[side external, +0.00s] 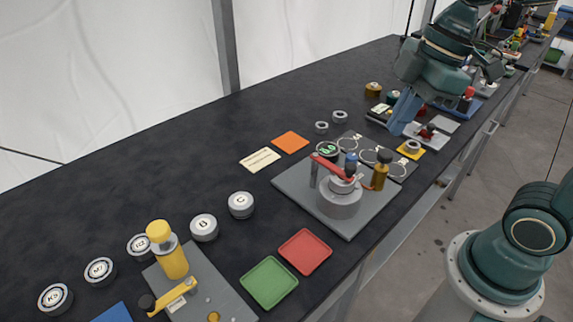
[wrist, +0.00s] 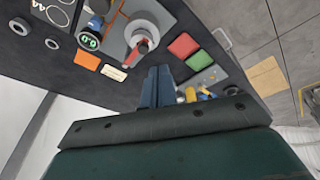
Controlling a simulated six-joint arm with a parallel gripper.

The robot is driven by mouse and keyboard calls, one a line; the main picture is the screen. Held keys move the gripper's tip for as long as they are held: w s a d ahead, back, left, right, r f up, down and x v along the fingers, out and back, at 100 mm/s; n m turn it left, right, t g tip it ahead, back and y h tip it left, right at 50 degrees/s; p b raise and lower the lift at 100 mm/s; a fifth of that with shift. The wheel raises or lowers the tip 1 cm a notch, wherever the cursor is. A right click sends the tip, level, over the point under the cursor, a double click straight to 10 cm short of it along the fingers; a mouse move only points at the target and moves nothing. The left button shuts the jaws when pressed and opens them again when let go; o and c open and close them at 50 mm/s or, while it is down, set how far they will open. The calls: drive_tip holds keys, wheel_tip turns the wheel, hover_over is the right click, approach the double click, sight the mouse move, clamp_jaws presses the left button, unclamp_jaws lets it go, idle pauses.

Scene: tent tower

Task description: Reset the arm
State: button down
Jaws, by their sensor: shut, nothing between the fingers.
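My gripper is teal with blue fingers (side external: 397,130). In the side external view it hangs at the upper right, pointing down over the far part of the dark table (side external: 150,165). In the wrist view the blue fingers (wrist: 157,86) are together, with nothing visible between them. The fingers appear above the table, apart from the fixtures; their exact height cannot be told.
A grey plate (side external: 292,183) carries a round fixture with a red lever (side external: 326,165). Red (side external: 305,252) and green (side external: 268,283) trays, a yellow-knobbed fixture (side external: 170,252) and several round weights stand nearer. The table's back-left area is clear.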

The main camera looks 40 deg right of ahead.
drive_tip(key=s+d+m+t+h, duration=0.2)
drive_tip(key=s+d+m, duration=0.3)
drive_tip(key=m, duration=0.5)
drive_tip(key=shift+s+m+t, duration=0.3)
drive_tip(key=shift+m+t, duration=0.1)
drive_tip(key=shift+t, duration=0.2)
